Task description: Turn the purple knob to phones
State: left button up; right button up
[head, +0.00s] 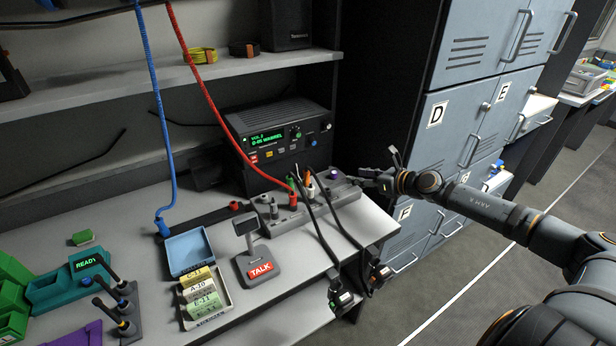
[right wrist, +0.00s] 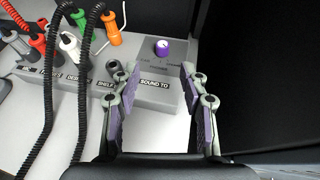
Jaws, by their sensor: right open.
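The purple knob (head: 334,174) stands on the right end of the grey jack panel (head: 318,208) on the desk. In the right wrist view the knob (right wrist: 162,48) has a white mark on its top. Small labels around it are too blurred to read surely; the panel's front edge reads "SOUND TO". My right gripper (head: 378,168) is open and empty, just right of the panel. In the right wrist view its fingers (right wrist: 158,90) spread on either side of the view, with the knob beyond them, between them and untouched. My left gripper is out of view.
Coloured plugs (right wrist: 80,30) and black cords (head: 325,235) crowd the panel left of the knob. A radio (head: 280,135) stands behind the panel. Grey lockers (head: 465,125) rise at the right. A red cord (head: 210,95) hangs down to the panel.

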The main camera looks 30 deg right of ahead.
aim_at(335, 173)
jog(key=w+f+b, duration=0.2)
jog(key=b, duration=0.4)
jog(key=shift+w+a+b, duration=0.1)
jog(key=shift+a+b, duration=0.1)
jog(key=shift+b, duration=0.2)
jog(key=shift+w+r+p, duration=0.35)
jog(key=shift+w+r, duration=0.05)
jog(key=x, duration=0.5)
jog(key=shift+w+f, duration=0.15)
jog(key=shift+w, duration=0.15)
jog(key=shift+w+a+f, duration=0.25)
jog(key=shift+w+f, duration=0.05)
jog(key=shift+w, duration=0.25)
grip_shut()
